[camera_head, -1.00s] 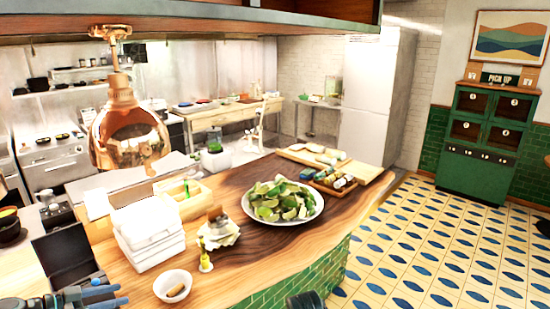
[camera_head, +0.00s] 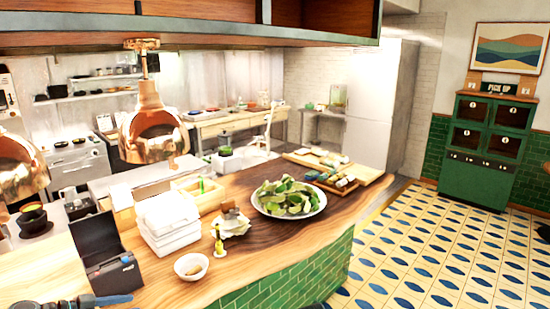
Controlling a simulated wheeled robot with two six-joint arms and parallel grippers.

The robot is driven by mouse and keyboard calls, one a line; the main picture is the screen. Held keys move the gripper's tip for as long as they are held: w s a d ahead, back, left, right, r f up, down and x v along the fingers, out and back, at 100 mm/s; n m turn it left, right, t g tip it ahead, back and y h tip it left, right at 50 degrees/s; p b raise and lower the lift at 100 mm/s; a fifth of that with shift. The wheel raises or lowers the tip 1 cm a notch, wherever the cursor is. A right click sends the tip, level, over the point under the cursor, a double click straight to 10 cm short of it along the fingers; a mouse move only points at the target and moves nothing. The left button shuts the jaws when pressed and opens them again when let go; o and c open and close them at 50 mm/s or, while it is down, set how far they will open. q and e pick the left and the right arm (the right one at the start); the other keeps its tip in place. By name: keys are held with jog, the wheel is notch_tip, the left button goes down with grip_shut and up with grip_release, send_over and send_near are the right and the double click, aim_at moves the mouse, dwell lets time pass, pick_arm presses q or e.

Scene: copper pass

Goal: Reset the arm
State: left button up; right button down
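My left gripper (camera_head: 100,301) shows at the bottom left edge, low in front of the wooden counter and just below a black open box (camera_head: 108,262). It is small and cut off by the frame, and I cannot tell whether its fingers are apart. I see nothing held in it. Of my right arm only a dark sliver shows at the bottom edge, right of the middle; its gripper is not visible.
The tiled floor (camera_head: 440,245) at right is clear.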

pick_arm(q)
jog(key=d+f+n+g+y, duration=0.1)
jog(key=d+f+g, duration=0.3)
jog(key=d, duration=0.7)
jog(key=d+f+n+g+y, duration=0.1)
jog(key=d+f+g, duration=0.35)
jog(key=d, duration=0.65)
jog(key=s+d+f+n+y, duration=0.1)
jog(key=s+d+f+y, duration=0.1)
jog(key=d, duration=0.5)
jog(key=s+d+f+n+g+y, duration=0.1)
jog(key=s+d+f+y, duration=0.1)
jog(key=s+d+y, duration=0.3)
jog(key=d+y, duration=0.1)
jog(key=d, duration=0.2)
jog(key=shift+d, duration=0.1)
